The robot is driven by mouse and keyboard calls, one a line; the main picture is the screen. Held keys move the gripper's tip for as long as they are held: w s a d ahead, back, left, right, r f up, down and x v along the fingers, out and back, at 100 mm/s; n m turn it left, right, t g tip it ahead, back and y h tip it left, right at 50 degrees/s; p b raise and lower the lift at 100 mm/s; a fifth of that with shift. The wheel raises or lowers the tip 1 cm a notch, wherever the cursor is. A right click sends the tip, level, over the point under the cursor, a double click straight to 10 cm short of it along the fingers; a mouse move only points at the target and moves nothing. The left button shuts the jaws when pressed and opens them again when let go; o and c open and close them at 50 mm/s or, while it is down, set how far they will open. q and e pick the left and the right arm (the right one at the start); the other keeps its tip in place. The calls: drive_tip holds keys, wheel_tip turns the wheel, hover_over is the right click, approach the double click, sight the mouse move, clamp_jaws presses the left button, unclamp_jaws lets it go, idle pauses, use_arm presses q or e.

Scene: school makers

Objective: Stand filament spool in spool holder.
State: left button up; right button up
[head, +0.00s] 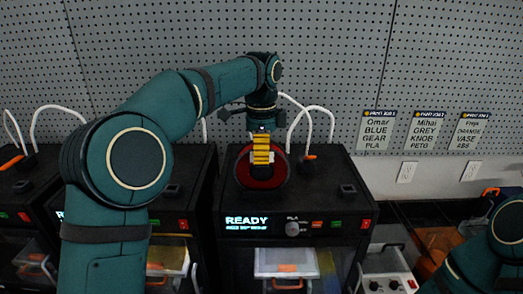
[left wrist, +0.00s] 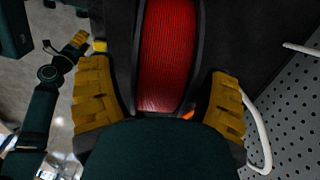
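The filament spool (head: 262,178) has red filament and dark flanges. It stands upright on top of the middle printer in the head view, and its red winding (left wrist: 168,60) fills the middle of the left wrist view. My left gripper (head: 262,150) is over the spool, pointing down. In the left wrist view its yellow fingers (left wrist: 165,105) are apart, one on each side of the spool, with small gaps visible. The spool holder cannot be made out under the spool. My right gripper (left wrist: 76,44) appears small at the left of the left wrist view; its opening is unclear.
The middle printer (head: 325,205) shows READY on its display. Other printers stand to its left. White tubes (head: 325,110) curve up behind. A pegboard wall (head: 330,60) with print job cards (head: 425,130) closes the back. A white box with knobs (head: 388,284) is at lower right.

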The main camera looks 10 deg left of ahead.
use_arm(q)
drive_tip(key=shift+r, duration=3.9)
